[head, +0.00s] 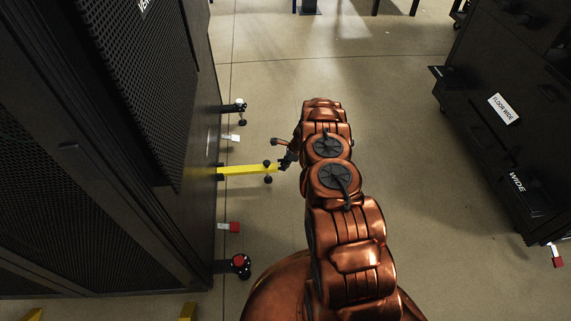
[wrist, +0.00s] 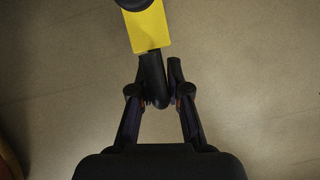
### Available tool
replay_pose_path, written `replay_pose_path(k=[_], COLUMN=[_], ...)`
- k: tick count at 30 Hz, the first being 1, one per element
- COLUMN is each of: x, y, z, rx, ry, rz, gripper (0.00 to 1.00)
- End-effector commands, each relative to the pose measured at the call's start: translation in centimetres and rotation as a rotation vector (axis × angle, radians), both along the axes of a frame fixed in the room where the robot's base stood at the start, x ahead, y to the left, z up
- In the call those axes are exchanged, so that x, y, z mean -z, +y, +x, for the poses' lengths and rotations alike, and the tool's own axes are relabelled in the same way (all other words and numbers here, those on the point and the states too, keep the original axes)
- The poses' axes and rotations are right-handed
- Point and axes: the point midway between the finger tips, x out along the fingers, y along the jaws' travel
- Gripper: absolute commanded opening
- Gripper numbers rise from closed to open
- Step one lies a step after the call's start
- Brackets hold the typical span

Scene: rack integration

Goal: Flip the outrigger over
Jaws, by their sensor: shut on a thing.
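The outrigger is a yellow bar (head: 247,169) that sticks out to the right from the lower side of the black rack (head: 150,130). A dark round knob or foot shows near its outer end. In the wrist view the yellow bar (wrist: 150,27) enters from the top, with a black round part at its upper edge and a black piece (wrist: 153,80) at its near end. My gripper (wrist: 163,95) is shut on this black end piece, between its two fingers. In the head view my gripper (head: 287,160) is at the bar's outer end, partly hidden by my arm.
Casters and feet, one white-topped (head: 240,105) and one red-topped (head: 239,262), stand along the rack's base. A dark cabinet (head: 500,110) labelled "FLOOR WIDE" stands at the right.

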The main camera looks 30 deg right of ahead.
Motion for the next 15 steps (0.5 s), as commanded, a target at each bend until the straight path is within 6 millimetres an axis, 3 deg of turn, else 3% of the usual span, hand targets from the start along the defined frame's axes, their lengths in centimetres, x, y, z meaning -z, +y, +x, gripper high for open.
replay_pose_path(k=[1,3,4,9,15], x=[-0.24,-0.24,-0.25,-0.17,-0.11], y=[-1.15,-1.27,-1.31,-1.02,-0.64], z=[0.48,0.46,0.44,0.29,0.18], rx=[0.015,0.018,0.018,0.014,0.009], ry=[-0.017,-0.017,-0.017,-0.011,-0.007], rz=[-0.017,-0.018,-0.018,-0.014,-0.008], gripper=[0.0,0.0,0.19,0.37,0.39])
